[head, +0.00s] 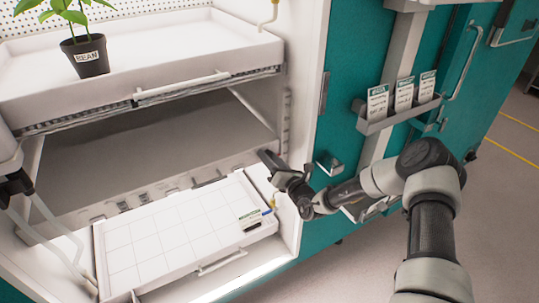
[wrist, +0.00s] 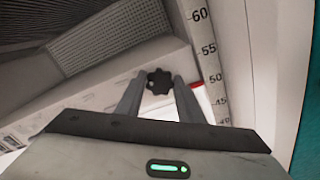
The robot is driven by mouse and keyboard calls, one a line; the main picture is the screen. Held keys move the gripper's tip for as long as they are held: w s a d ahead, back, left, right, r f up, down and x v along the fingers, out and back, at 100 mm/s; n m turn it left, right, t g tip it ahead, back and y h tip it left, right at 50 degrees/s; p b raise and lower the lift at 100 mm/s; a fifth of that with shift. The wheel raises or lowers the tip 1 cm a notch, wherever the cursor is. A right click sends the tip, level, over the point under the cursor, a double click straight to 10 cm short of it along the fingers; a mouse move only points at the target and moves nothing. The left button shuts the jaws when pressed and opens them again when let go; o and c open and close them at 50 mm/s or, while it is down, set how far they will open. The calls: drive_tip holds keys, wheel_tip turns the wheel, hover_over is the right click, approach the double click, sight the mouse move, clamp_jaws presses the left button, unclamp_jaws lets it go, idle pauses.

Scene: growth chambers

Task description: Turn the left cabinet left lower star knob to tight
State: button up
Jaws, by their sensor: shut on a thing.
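A dark star knob (wrist: 159,81) shows in the wrist view between the two fingertips of my gripper (wrist: 160,84). The fingers are shut on it, one on each side. In the head view my gripper (head: 268,160) reaches into the open white cabinet at its right inner side, just above the lower tray. The knob cannot be made out there behind the gripper. I cannot read from these views how tight the knob is.
A white lower tray (head: 118,254) with a grid lies below my gripper. An upper shelf (head: 200,62) bears a potted plant (head: 83,52) labelled BEAN. A numbered scale (wrist: 207,60) runs along the wall close right. Teal doors with a card holder (head: 372,126) stand right.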

drive_tip(key=m+p, duration=0.3)
drive_tip(key=m, duration=0.8)
drive_tip(key=shift+f+m, duration=0.15)
drive_tip(key=shift+m, duration=0.15)
idle(0.4)
drive_tip(key=o, duration=1.1)
drive_tip(key=shift+c, duration=0.2)
drive_tip(key=shift+s+d, duration=0.1)
drive_tip(key=p+v, duration=0.1)
drive_tip(key=v, duration=1.6)
drive_tip(key=shift+s, duration=0.1)
